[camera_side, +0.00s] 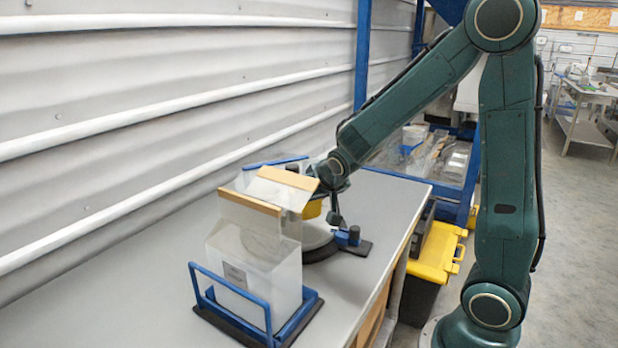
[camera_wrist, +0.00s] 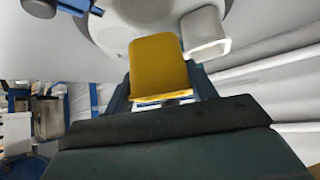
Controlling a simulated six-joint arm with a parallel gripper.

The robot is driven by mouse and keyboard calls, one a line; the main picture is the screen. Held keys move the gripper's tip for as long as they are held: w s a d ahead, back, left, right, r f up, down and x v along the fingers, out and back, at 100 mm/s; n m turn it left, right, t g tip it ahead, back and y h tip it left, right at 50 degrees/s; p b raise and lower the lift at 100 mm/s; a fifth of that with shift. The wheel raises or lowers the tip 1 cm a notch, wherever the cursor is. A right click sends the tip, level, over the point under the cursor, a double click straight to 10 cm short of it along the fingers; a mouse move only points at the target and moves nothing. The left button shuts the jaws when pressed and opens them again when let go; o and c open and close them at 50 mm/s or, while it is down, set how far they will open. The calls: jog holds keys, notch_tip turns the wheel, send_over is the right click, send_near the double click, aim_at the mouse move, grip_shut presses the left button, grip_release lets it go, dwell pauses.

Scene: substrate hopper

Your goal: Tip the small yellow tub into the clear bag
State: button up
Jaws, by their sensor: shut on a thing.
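The small yellow tub (camera_wrist: 158,66) is between the blue fingers of my gripper (camera_wrist: 161,88) in the wrist view, and my gripper is shut on it. In the side view a little of the yellow tub (camera_side: 312,209) shows below my wrist, partly hidden by a bag's raised flap. The clear bag (camera_side: 255,268) stands upright with its mouth spread by tan strips, in a blue frame (camera_side: 230,292) at the front of the bench. The tub is behind and to the right of this bag. I cannot see the tub's contents.
A round whitish vessel (camera_side: 318,238) on a dark base stands below my gripper; its rim and a pale square spout show in the wrist view (camera_wrist: 205,35). Another blue-framed item (camera_side: 277,162) stands behind. The bench (camera_side: 120,300) is clear at front left; a corrugated wall borders it.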

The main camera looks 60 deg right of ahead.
jog(key=shift+r, duration=0.15)
notch_tip(320, 180, up, 21)
jog(key=s+a, duration=0.3)
jog(key=a, duration=0.6)
jog(key=s+a, duration=0.3)
jog(key=a, duration=0.5)
jog(key=f, duration=0.5)
jog(key=shift+a+f, duration=0.25)
jog(key=shift+f, duration=0.05)
jog(key=shift+d+n, duration=0.1)
jog(key=shift+n, duration=0.2)
